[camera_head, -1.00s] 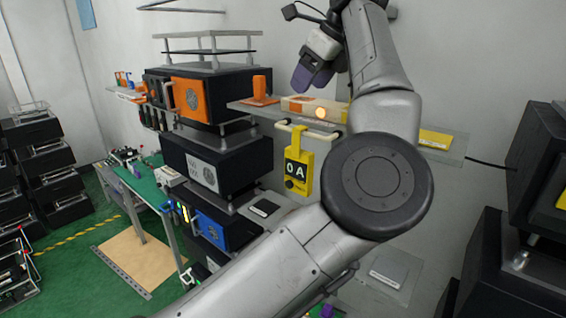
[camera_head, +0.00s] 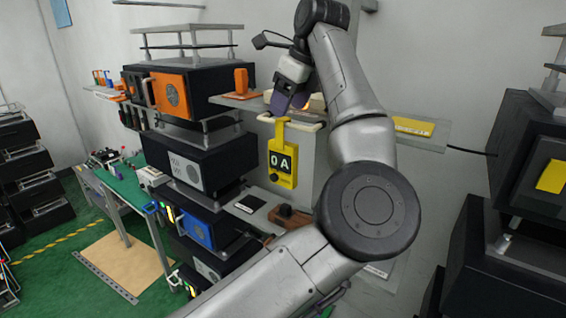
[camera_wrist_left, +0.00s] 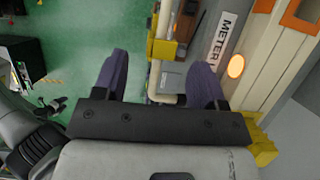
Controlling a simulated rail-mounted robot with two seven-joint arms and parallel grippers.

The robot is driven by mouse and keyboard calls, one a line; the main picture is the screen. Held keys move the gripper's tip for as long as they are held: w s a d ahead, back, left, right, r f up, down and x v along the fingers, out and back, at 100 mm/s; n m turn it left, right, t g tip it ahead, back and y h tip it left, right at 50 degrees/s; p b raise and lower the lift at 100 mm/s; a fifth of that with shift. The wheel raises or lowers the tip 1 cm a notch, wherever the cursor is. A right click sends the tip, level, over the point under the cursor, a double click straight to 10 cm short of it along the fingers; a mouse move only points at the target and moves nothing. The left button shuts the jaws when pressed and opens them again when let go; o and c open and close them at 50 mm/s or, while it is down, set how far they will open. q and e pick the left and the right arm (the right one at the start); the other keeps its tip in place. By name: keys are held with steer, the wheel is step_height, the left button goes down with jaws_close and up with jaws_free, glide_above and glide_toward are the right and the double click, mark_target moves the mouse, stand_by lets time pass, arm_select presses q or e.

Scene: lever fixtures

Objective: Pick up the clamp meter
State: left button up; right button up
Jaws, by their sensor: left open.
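The clamp meter (camera_head: 282,163) is yellow with a dark "0 A" display. It hangs upright by its yellow top from a pale rail below a shelf. In the left wrist view the yellow part of the clamp meter (camera_wrist_left: 163,49) shows on the rail, at the upper middle. My left gripper (camera_head: 288,102) is just above the rail and the meter's top. In the left wrist view its purple fingers (camera_wrist_left: 160,85) are spread wide with the rail between them, and nothing is gripped. My right gripper is not in view.
The rail (camera_wrist_left: 166,85) runs along the shelf edge. A glowing lamp (camera_wrist_left: 236,66) and a "METER" label (camera_wrist_left: 226,38) sit beside it. An orange block (camera_head: 241,82) stands left on the shelf. Black instrument boxes (camera_head: 200,165) are stacked to the left.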

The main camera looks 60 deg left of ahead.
arm_select(q)
glide_above(283, 153)
steer(key=a, duration=0.1)
steer(key=shift+w+a+f+p, duration=0.1)
steer(key=shift+w+f+p, duration=0.15)
steer(key=shift+f, duration=0.85)
steer(key=shift+w+a+f+p, duration=0.1)
steer(key=shift+w+f+p, duration=0.1)
steer(key=shift+f, duration=0.85)
jaws_close()
